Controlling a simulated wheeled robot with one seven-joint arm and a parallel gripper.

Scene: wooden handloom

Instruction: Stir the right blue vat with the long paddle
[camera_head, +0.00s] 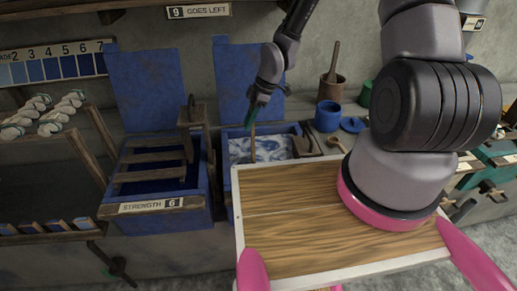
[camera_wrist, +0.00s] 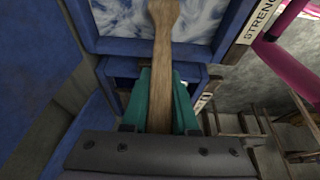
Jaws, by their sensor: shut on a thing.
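In the wrist view the paddle (camera_wrist: 164,60) runs between the fingers (camera_wrist: 160,95) and over the vat opening.
The left blue vat (camera_head: 212,188) has a wooden rack (camera_head: 155,155) over it and a "STRENGTH 6" label. A blue pot (camera_head: 328,116) and a brown mortar (camera_head: 331,88) stand right of the vats. My wooden-topped base fills the front right.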

